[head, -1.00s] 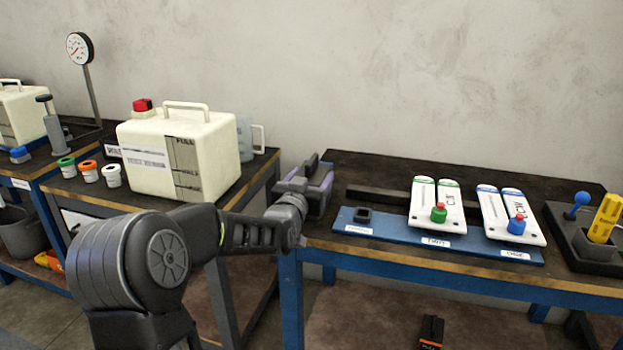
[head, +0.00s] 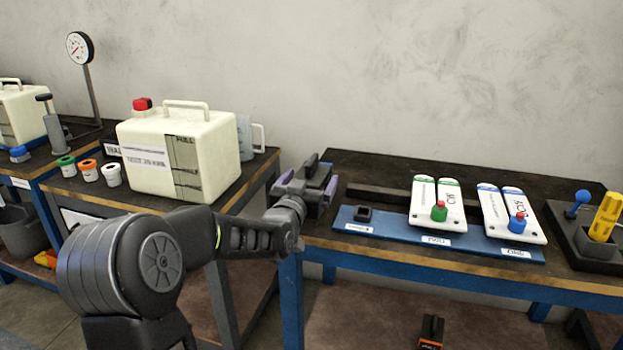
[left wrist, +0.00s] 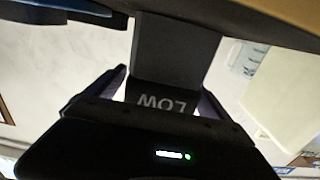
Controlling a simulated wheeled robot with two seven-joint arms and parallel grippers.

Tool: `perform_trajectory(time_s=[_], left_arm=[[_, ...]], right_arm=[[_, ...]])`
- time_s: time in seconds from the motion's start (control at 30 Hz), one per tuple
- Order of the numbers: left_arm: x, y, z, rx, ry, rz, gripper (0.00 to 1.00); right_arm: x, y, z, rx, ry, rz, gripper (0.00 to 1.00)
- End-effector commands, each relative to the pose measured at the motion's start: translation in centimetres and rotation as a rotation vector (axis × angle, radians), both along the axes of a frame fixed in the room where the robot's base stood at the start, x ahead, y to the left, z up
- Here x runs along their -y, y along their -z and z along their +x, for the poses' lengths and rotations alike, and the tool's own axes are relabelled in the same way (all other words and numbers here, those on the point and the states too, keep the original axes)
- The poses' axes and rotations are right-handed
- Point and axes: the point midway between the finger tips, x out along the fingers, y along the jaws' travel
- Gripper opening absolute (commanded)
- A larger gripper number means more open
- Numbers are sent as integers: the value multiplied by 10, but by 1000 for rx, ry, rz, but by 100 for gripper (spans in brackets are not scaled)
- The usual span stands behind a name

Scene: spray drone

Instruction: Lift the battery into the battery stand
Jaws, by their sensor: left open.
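My left gripper (head: 307,184) is open at the left end of the right-hand table, with its purple-lined fingers spread. A dark block (head: 312,165) stands between or just behind the fingers; I cannot tell whether they touch it. In the left wrist view, a dark upright block (left wrist: 175,50) with the word LOW shows between the fingers (left wrist: 160,90). A black block with orange markings (head: 430,332), which looks like a battery, is below the tabletop. I cannot tell for sure which thing is the battery stand. My right gripper is not seen.
A blue mat (head: 400,240) holds a small black socket (head: 363,214) and white panels with a green knob (head: 438,211) and a blue knob (head: 517,223). A cream tank (head: 150,165) stands on the left table. A yellow tool (head: 606,217) is at far right.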

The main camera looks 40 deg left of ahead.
Motion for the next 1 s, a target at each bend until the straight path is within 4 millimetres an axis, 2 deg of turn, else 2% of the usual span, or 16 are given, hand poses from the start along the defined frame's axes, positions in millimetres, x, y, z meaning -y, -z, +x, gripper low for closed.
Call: perform_trajectory(time_s=[0.3, 0.4, 0.53, 1.0], left_arm=[[17, -3, -48, 4, -1, 3, 93], [20, -3, -58, 7, -1, 2, 93], [22, -3, -64, 7, 0, 2, 93], [22, -3, -63, 7, 0, 2, 93]], right_arm=[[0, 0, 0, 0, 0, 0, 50], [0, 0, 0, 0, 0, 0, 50], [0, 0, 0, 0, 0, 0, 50], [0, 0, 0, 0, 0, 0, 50]])
